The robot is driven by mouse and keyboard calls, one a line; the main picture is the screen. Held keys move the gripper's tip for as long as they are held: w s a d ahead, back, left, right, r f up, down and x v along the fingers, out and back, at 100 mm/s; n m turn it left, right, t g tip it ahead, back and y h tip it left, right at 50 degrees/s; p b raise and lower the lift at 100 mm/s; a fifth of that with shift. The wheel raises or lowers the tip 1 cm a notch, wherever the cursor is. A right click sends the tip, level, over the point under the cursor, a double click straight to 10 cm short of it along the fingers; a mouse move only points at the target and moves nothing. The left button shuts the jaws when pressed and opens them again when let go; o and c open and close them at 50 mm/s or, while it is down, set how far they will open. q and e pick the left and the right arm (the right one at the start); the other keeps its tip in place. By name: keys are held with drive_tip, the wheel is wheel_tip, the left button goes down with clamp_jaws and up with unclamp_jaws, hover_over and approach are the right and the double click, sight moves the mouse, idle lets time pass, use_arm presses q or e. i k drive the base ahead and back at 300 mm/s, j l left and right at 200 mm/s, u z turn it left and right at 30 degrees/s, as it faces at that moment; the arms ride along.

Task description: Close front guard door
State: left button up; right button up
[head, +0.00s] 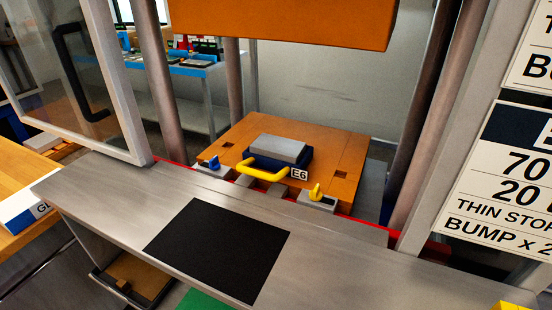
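The front guard door (122,90) stands open at the upper left, a clear pane in a pale frame. Neither of my grippers shows in this view.
A grey metal shelf (105,194) with a black mat (218,250) runs across the front of the press. An orange upper block (320,18) hangs above the platen. A sign panel (505,180) stands at the right. A wooden table (20,185) is at the left.

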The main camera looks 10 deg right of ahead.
sight(92, 16)
drive_tip(key=i+j, duration=0.15)
drive_tip(key=j, duration=0.2)
drive_tip(key=i+j, duration=0.15)
drive_tip(key=j, duration=0.25)
drive_tip(key=i+j, duration=0.1)
drive_tip(key=j, duration=0.25)
drive_tip(key=i+j, duration=0.15)
drive_tip(key=j, duration=0.2)
drive_tip(key=i+j, duration=0.15)
drive_tip(key=j, duration=0.2)
drive_tip(key=i+j, duration=0.15)
drive_tip(key=j, duration=0.25)
drive_tip(key=i+j, duration=0.15)
drive_tip(key=j, duration=0.2)
